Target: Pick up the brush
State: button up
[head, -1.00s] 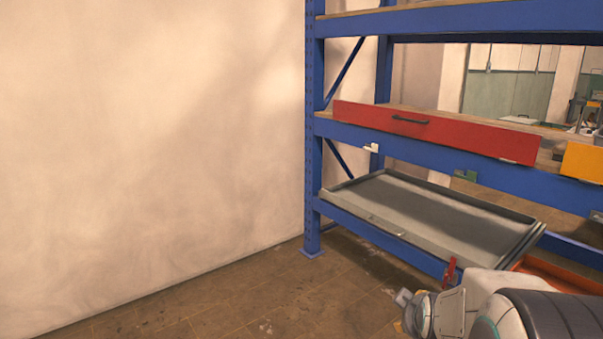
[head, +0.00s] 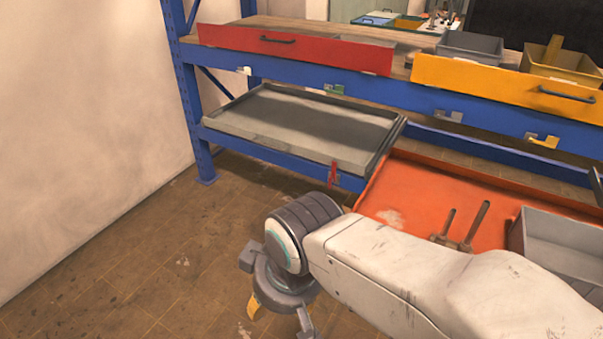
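I cannot make out a brush for certain. Two thin brown handles (head: 463,226) stick up in the orange tray (head: 405,190), behind my arm; their lower ends are partly hidden, and I cannot tell what tools they belong to. My gripper (head: 277,318) hangs low over the floor at the bottom centre, in front of the shelf and apart from the tray. Its fingertips are partly hidden or cut off by the picture's edge, so its opening is unclear. A small yellow piece (head: 254,307) shows at it.
A blue shelf rack (head: 195,115) holds a red drawer (head: 290,48), a yellow drawer (head: 470,82), a grey tray (head: 300,128) and grey bins (head: 470,46). Another grey bin (head: 565,245) stands in the orange tray. The floor (head: 130,240) at the left is clear.

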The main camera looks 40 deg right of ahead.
aim_at(409, 58)
jog(key=z, duration=2.85)
